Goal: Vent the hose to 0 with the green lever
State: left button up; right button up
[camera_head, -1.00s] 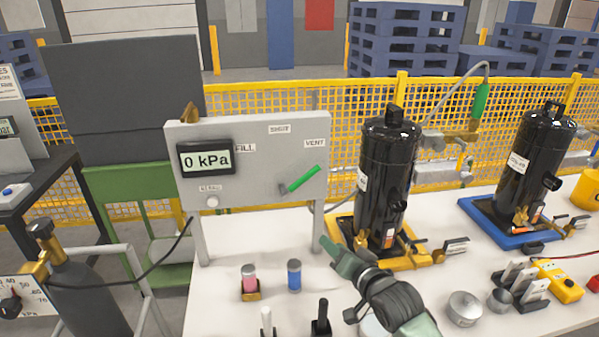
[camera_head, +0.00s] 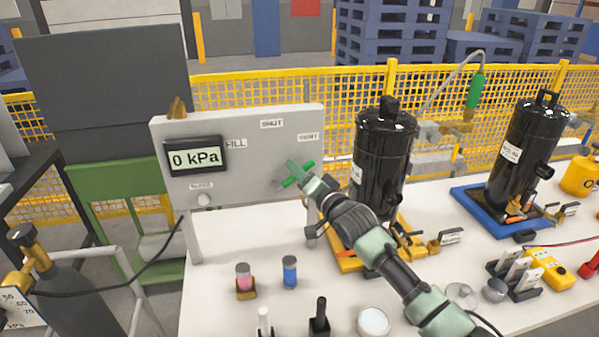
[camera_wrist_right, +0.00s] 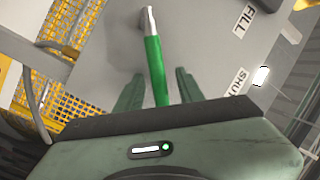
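The green lever (camera_head: 298,174) sits on the grey panel (camera_head: 240,135) and slants up to the right toward the VENT label (camera_head: 308,137). The panel's display (camera_head: 195,157) reads 0 kPa. My right gripper (camera_head: 294,168) is at the lever. In the right wrist view the lever's green handle (camera_wrist_right: 156,70) runs between the two fingers (camera_wrist_right: 157,88), with a gap on each side, so the gripper is open around it. The fingers partly hide the lever in the head view. My left gripper is not in view.
A black compressor (camera_head: 382,160) on a yellow base stands right of the panel, close to my right arm. A second black compressor (camera_head: 520,150) stands on a blue base (camera_head: 470,203). Small pink and blue vials (camera_head: 290,271) stand on the white table before the panel.

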jog(key=shift+f, duration=0.1)
grip_shut()
dwell(1.4)
